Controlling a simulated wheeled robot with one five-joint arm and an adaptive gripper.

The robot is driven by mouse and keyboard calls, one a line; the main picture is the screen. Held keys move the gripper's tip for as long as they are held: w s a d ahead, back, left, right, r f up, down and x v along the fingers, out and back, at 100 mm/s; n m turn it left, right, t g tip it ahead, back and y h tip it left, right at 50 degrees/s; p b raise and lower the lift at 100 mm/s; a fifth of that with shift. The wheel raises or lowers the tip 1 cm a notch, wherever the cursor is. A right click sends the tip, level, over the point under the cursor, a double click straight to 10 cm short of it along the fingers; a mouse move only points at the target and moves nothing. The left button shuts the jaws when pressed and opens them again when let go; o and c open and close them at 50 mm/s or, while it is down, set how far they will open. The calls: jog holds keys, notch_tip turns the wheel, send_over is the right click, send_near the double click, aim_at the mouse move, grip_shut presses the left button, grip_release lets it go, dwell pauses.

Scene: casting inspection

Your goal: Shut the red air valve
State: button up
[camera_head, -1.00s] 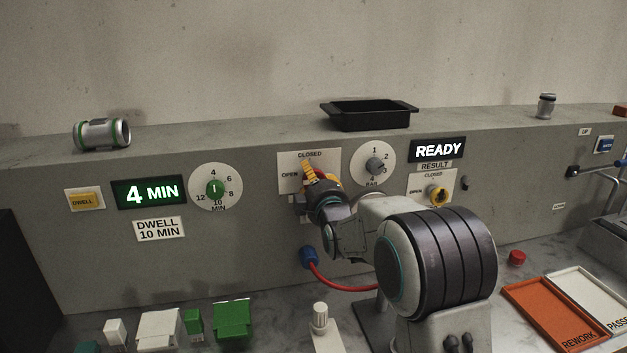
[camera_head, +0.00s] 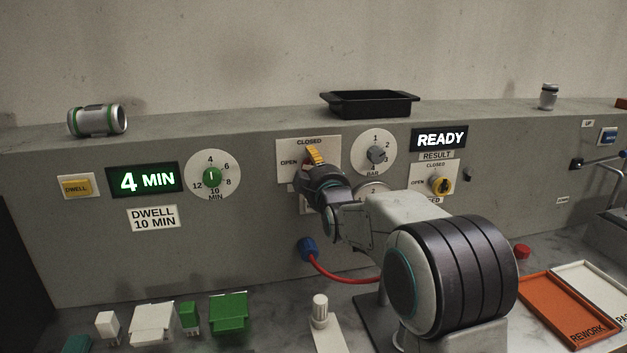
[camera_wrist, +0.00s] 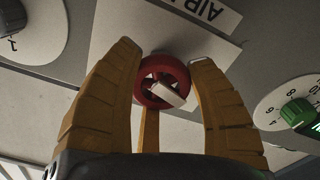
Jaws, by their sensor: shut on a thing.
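The red air valve (camera_wrist: 184,73) is a round red wheel with a pale bar across it, in the middle of the wrist view. It sits on a white plate (camera_head: 284,148) marked CLOSED at the top and OPEN at the left. In the head view my gripper hides most of it. My gripper (camera_wrist: 165,62) is shut on the wheel, with yellow fingers on either side of its rim. In the head view my gripper (camera_head: 314,157) is at the plate, below the CLOSED mark. I cannot tell clearly which mark the valve points to.
A BAR dial (camera_head: 365,139) is right of the plate, and a yellow-and-black valve (camera_head: 441,186) is further right. The 4 MIN display (camera_head: 144,179) and green-centred dial (camera_head: 224,188) are left. A red hose (camera_head: 340,277) runs below. A black tray (camera_head: 369,111) stands on the ledge.

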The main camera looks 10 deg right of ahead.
jog(key=m+b, duration=0.3)
jog(key=shift+f+m+b, duration=0.15)
jog(key=shift+m+b, duration=0.25)
jog(key=m+b, duration=0.2)
jog(key=m, duration=0.1)
jog(key=shift+m+b, duration=0.3)
jog(key=shift+b, duration=0.1)
jog(key=m+b, duration=0.2)
jog(key=m, duration=0.1)
jog(key=shift+m, duration=0.3)
jog(key=shift+r+m+b, duration=0.25)
jog(key=shift+m+b, duration=0.45)
jog(key=shift+m, duration=0.9)
jog(key=shift+r+m, duration=0.1)
jog(key=shift+m, duration=0.2)
jog(key=o, duration=1.2)
jog(key=shift+f, duration=0.2)
jog(key=shift+s, duration=5.95)
